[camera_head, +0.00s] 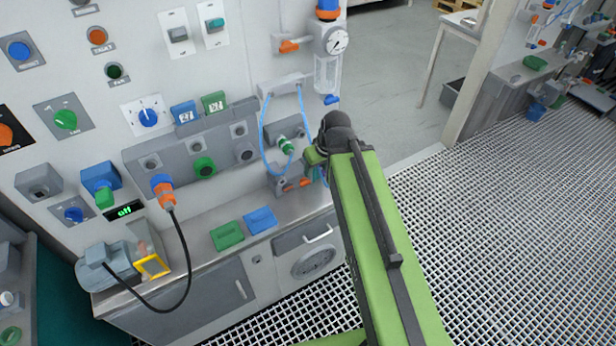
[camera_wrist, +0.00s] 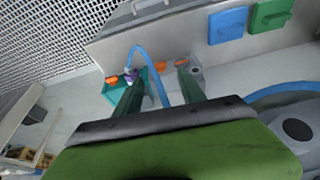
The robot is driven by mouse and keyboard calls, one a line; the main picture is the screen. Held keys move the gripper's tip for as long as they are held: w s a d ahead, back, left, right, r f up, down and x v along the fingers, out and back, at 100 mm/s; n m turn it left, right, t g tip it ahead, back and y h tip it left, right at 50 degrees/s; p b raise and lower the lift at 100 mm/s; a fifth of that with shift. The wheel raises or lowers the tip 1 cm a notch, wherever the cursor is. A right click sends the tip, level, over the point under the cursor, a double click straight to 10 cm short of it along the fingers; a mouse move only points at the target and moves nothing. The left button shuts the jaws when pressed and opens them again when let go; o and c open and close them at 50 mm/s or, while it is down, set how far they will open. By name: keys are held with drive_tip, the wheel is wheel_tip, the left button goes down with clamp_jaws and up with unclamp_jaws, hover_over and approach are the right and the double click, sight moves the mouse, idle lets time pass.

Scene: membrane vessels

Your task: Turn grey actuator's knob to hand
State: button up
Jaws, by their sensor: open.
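A small grey block, apparently the grey actuator (camera_head: 279,188), sits low on the wall panel just above the steel counter. An orange knob (camera_head: 289,186) shows on it; its setting is too small to read. In the wrist view a grey block (camera_wrist: 196,74) with an orange knob (camera_wrist: 182,62) lies by the right fingertip. A teal block (camera_wrist: 111,94) with an orange part lies by the left fingertip. My gripper (camera_wrist: 158,74) is open, its dark green fingers apart, with a blue hose showing between them. In the head view my arm hides most of my gripper.
Blue hoses (camera_head: 264,130) loop down beside my gripper from a grey fitting. A gauge (camera_head: 337,41) and clear cylinder hang above. Open grating floor (camera_head: 500,220) lies to the right.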

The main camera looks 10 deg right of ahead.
drive_tip(key=w+r, duration=0.1)
drive_tip(key=b, duration=1.7)
approach(306, 183)
drive_tip(key=shift+t, duration=0.3)
drive_tip(key=x, duration=0.7)
drive_tip(key=shift+s+f, duration=0.2)
drive_tip(key=shift+f, duration=0.3)
drive_tip(key=shift+r+p, duration=0.1)
drive_tip(key=shift+p, duration=0.25)
clamp_jaws()
